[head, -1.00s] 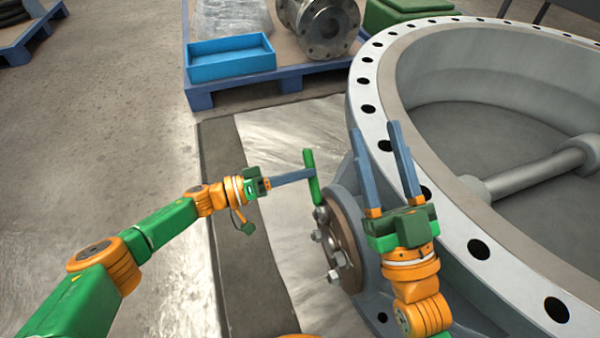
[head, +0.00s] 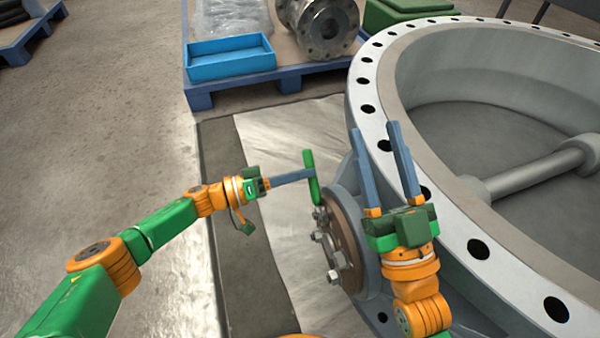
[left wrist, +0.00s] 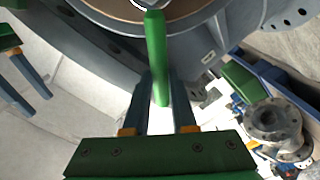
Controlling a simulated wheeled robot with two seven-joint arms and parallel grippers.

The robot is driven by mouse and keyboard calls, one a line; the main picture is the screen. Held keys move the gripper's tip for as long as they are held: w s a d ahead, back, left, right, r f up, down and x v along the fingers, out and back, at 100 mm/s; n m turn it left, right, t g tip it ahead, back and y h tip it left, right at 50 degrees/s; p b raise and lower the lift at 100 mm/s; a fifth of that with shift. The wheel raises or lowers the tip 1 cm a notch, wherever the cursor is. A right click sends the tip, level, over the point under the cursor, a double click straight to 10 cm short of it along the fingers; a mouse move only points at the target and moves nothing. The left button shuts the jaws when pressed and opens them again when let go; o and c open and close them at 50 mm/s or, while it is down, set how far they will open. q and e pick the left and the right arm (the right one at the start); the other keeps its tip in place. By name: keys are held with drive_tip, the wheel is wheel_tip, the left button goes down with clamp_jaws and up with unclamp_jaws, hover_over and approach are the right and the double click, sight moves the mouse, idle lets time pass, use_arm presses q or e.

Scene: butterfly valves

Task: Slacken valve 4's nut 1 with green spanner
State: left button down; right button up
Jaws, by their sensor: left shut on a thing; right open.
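My left gripper (head: 308,175) is shut on the green spanner (head: 311,172), which stands nearly upright in the head view. The spanner's lower end is at the top nut (head: 320,212) of the small round flange; whether it sits around the nut or only beside it I cannot tell. In the left wrist view the spanner (left wrist: 156,50) lies between the fingers and reaches up to the flange rim. The flange belongs to the large grey valve (head: 355,120). My right gripper (head: 380,135) is open and empty, in front of the valve body. It also shows in the left wrist view (left wrist: 30,100).
More nuts (head: 333,276) sit on the flange face below. A blue tray (head: 230,62) and a steel valve body (head: 325,30) stand on a blue pallet (head: 240,92) at the back.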

idle(0.4)
use_arm(q)
drive_tip(key=p+v, duration=0.1)
drive_tip(key=v, duration=0.2)
drive_tip(key=shift+s+a, duration=0.1)
drive_tip(key=shift+a, duration=0.1)
drive_tip(key=shift+r, duration=0.1)
drive_tip(key=s+d+r+m+p, duration=0.2)
drive_tip(key=s+m+p, duration=0.6)
drive_tip(key=m, duration=0.4)
drive_tip(key=shift+s+d+r+m, duration=0.3)
drive_tip(key=shift+s+d+m, duration=0.1)
drive_tip(key=shift+s+d, duration=0.1)
drive_tip(key=shift+p, duration=0.3)
